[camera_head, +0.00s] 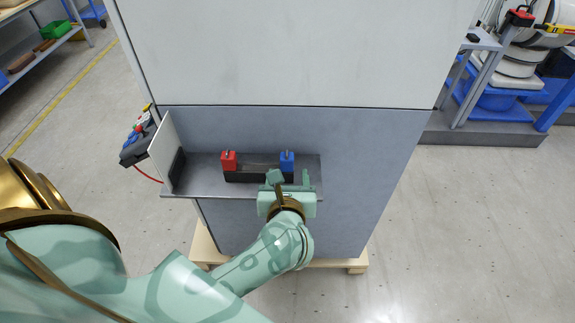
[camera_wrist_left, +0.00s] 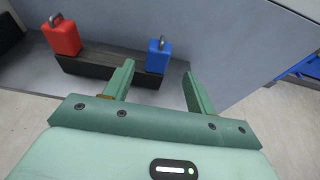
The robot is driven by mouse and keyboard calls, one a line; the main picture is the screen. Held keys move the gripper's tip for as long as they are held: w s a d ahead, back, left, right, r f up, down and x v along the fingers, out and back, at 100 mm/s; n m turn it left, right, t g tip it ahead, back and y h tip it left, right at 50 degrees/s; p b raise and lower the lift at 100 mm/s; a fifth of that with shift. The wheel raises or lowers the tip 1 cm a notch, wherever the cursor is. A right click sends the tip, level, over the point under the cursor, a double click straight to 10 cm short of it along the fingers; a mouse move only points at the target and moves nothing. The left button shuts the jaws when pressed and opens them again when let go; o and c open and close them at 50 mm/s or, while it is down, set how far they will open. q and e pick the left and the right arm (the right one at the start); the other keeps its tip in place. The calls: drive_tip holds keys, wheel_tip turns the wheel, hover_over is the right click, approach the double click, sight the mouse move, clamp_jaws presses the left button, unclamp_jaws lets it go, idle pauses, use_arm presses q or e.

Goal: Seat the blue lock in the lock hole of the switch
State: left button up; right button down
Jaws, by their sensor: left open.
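The blue lock (camera_head: 287,161) stands upright at the right end of a black holder (camera_head: 258,177), with its grey shackle on top. In the left wrist view the blue lock (camera_wrist_left: 158,57) shows ahead of and between the two finger tips. My left gripper (camera_head: 290,180) is open and empty, just on the near side of the lock; its fingers (camera_wrist_left: 158,70) are apart, and I cannot tell whether they touch it. A black block (camera_head: 177,168) on an upright white panel at the left may be the switch; its lock hole cannot be made out. My right gripper is not in view.
A red lock (camera_head: 229,160) stands at the left end of the holder. The holder rests on a grey shelf (camera_head: 205,184) against a tall grey cabinet (camera_head: 350,150). The white panel (camera_head: 162,140) bounds the shelf's left end. Bare shelf lies between panel and holder.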

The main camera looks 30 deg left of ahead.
sight(287, 165)
use_arm(q)
drive_tip(key=shift+x, duration=0.95)
drive_tip(key=b+x, duration=0.2)
drive_tip(key=x, duration=0.2)
drive_tip(key=shift+w+a+f, duration=0.15)
drive_tip(key=shift+a+f, duration=0.1)
drive_tip(key=shift+a, duration=0.1)
drive_tip(key=shift+w+a+b, duration=0.15)
drive_tip(key=shift+w+b, duration=0.15)
drive_tip(key=shift+s+r, duration=0.1)
drive_tip(key=shift+c, duration=0.9)
drive_tip(key=c, duration=0.9)
